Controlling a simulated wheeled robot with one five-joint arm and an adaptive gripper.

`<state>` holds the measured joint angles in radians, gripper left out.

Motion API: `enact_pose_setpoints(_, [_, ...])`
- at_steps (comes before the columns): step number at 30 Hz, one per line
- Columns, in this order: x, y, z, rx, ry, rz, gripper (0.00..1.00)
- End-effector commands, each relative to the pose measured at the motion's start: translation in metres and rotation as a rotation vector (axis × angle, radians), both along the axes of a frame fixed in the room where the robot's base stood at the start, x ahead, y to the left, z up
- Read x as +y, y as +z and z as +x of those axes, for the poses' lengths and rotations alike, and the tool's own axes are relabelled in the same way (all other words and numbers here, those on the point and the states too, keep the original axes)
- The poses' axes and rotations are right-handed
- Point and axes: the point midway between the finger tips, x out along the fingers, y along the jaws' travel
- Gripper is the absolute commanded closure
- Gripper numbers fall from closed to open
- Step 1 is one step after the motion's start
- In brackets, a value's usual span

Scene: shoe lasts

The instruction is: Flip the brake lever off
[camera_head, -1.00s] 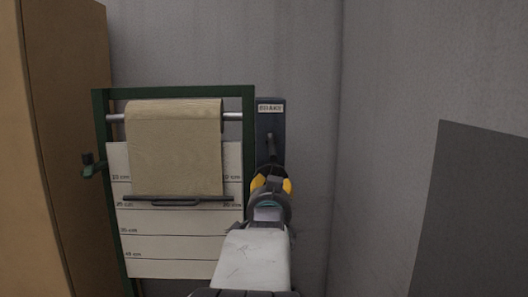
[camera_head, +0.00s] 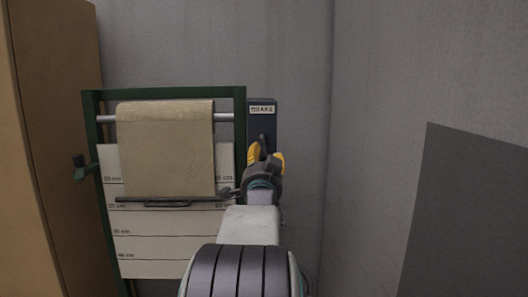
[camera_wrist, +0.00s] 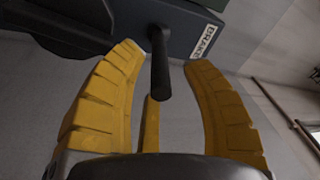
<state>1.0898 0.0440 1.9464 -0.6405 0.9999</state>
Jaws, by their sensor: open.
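The brake panel (camera_head: 263,121) is a dark blue-grey plate with a white BRAKE label (camera_head: 262,109), on the right side of the green frame. In the wrist view the panel (camera_wrist: 98,20) crosses the top, with its label (camera_wrist: 203,41) at the right. The dark lever (camera_wrist: 160,65) sticks out from the panel between my gripper's (camera_wrist: 163,60) yellow fingers, with a gap on both sides. In the head view my gripper (camera_head: 266,156) is in front of the panel and hides most of the lever. It is open and holds nothing.
A green frame (camera_head: 88,130) with a brown paper roll (camera_head: 165,140) and a marked white board (camera_head: 160,243) stands to the left. A brown cabinet (camera_head: 50,150) is at the far left. A grey panel (camera_head: 470,220) is at the right. Bare wall lies between.

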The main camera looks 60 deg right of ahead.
Motion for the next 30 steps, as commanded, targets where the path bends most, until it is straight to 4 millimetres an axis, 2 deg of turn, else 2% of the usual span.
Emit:
enact_pose_setpoints(7, [-0.016,0.005,0.008,0.001,0.0,0.0,0.57])
enact_pose_setpoints(18, [-0.019,0.005,0.01,0.001,0.0,0.0,0.57])
enact_pose_setpoints(19, [-0.019,0.005,0.01,0.001,0.0,0.0,0.54])
enact_pose_setpoints(30, [-0.019,0.005,0.01,0.001,0.0,0.0,0.88])
